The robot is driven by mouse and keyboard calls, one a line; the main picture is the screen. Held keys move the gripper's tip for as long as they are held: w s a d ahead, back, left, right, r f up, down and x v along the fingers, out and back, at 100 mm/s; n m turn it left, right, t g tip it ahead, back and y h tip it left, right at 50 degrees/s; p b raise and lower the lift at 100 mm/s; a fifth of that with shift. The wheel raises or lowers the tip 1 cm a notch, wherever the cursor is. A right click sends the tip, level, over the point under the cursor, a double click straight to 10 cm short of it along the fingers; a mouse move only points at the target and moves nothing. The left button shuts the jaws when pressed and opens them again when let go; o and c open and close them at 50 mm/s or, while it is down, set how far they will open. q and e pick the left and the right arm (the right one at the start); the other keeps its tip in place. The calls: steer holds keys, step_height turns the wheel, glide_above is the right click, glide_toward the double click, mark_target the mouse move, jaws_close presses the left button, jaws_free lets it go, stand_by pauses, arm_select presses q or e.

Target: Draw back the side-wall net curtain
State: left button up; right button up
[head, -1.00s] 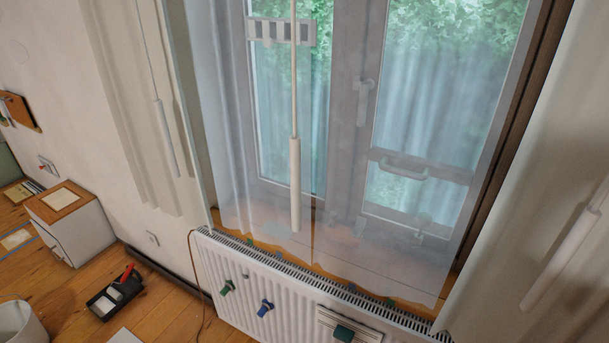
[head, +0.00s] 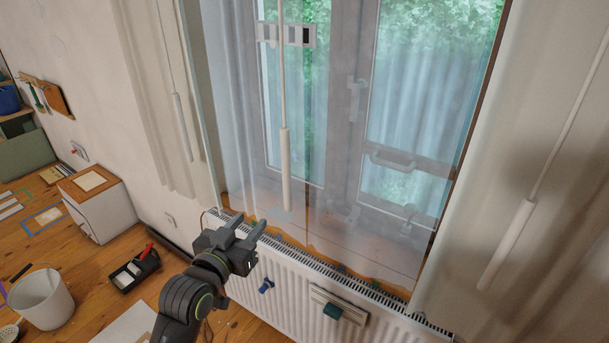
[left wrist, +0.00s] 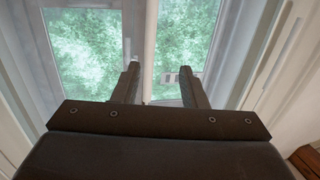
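A sheer net curtain (head: 232,120) hangs across the window, spread over its whole width. A white pull wand (head: 285,168) hangs in front of it on a thin rod. My left gripper (head: 250,220) is open and empty, below and a little left of the wand's lower end, in front of the radiator top. In the left wrist view, the wand (left wrist: 150,50) shows between the two spread fingers (left wrist: 158,76), with the window behind; no contact can be made out. My right gripper is not in view.
Heavy pale curtains hang at left (head: 150,90) and right (head: 530,170), with their own wands (head: 183,128) (head: 506,245). A white radiator (head: 290,292) with coloured clips stands below the window. A cabinet (head: 100,207), paint tray (head: 134,270) and bucket (head: 42,298) stand at left.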

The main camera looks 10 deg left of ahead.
arm_select(q)
step_height(320, 180, up, 4)
steer(key=s+d+f, duration=0.1)
steer(key=p, duration=0.5)
glide_toward(284, 173)
steer(key=shift+t, duration=0.4)
steer(key=w, duration=0.3)
steer(key=w+d, duration=0.1)
steer(key=w, duration=0.5)
steer(key=shift+d+f, duration=0.2)
steer(key=shift+f, duration=0.15)
steer(key=shift+w+d+f, duration=0.1)
steer(key=shift+w+d, duration=0.05)
steer(key=shift+w, duration=0.85)
jaws_close()
